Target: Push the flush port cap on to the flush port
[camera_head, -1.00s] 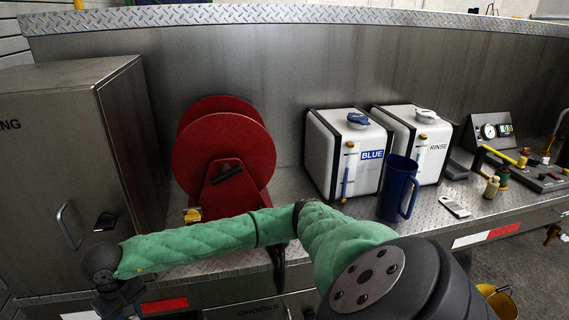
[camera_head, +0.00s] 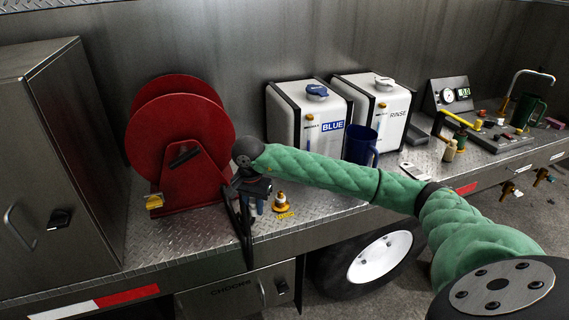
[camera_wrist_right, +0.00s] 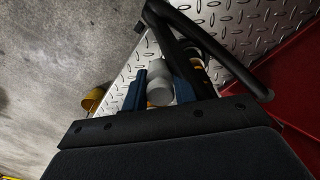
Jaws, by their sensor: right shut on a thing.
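My right gripper (camera_head: 256,206) is low over the front edge of the metal deck, just right of the red reel. In the right wrist view its two blue fingers (camera_wrist_right: 160,88) are shut on a light grey, rounded piece (camera_wrist_right: 159,82), which looks like the flush port cap. In the head view the gripper mostly hides this piece. A small orange-and-white fitting (camera_head: 281,201) with a yellow tag stands on the deck just right of the gripper. I cannot tell whether it is the flush port. My left gripper is out of view.
A black bar (camera_head: 243,235) runs down over the deck edge beside the gripper. The red reel (camera_head: 180,140) stands close left. The BLUE tank (camera_head: 308,125), the RINSE tank (camera_head: 375,105) and a blue jug (camera_head: 360,145) stand behind my arm. The deck (camera_head: 315,212) right of the fitting is bare.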

